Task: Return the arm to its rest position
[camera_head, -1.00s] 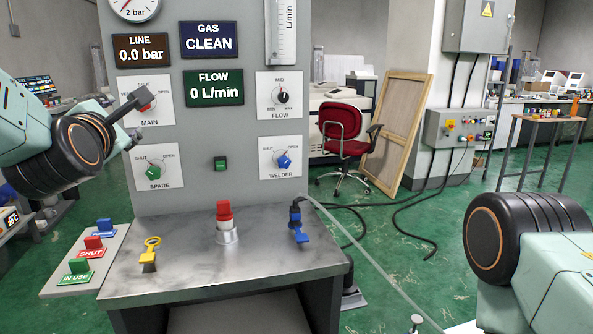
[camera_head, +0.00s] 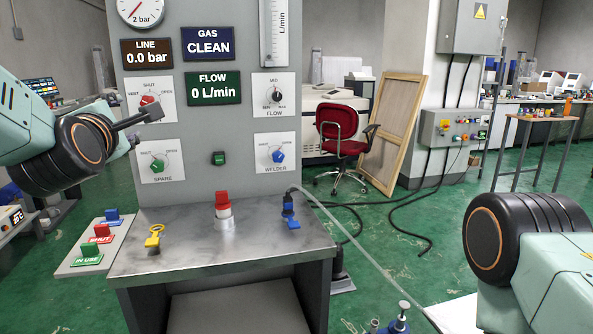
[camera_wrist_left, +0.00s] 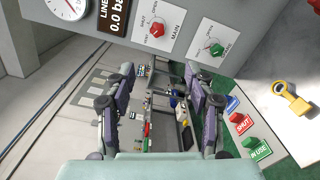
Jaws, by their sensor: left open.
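My left arm comes in from the left in the head view. Its gripper (camera_head: 146,116) is in front of the grey panel (camera_head: 208,125), just below the red MAIN knob (camera_head: 148,101) in the picture. The left wrist view shows its two purple-grey fingers spread apart, with nothing between them (camera_wrist_left: 160,72). The MAIN knob (camera_wrist_left: 157,29) and green SPARE knob (camera_wrist_left: 216,49) lie beyond the fingertips there, apart from them. My right arm shows at the lower right of the head view, but its gripper is out of sight.
A metal bench (camera_head: 200,258) juts out below the panel, bearing a red-topped fitting (camera_head: 223,208), a yellow-ringed tag (camera_head: 154,238) and a blue fitting (camera_head: 289,208). A side board (camera_head: 78,262) holds coloured tags.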

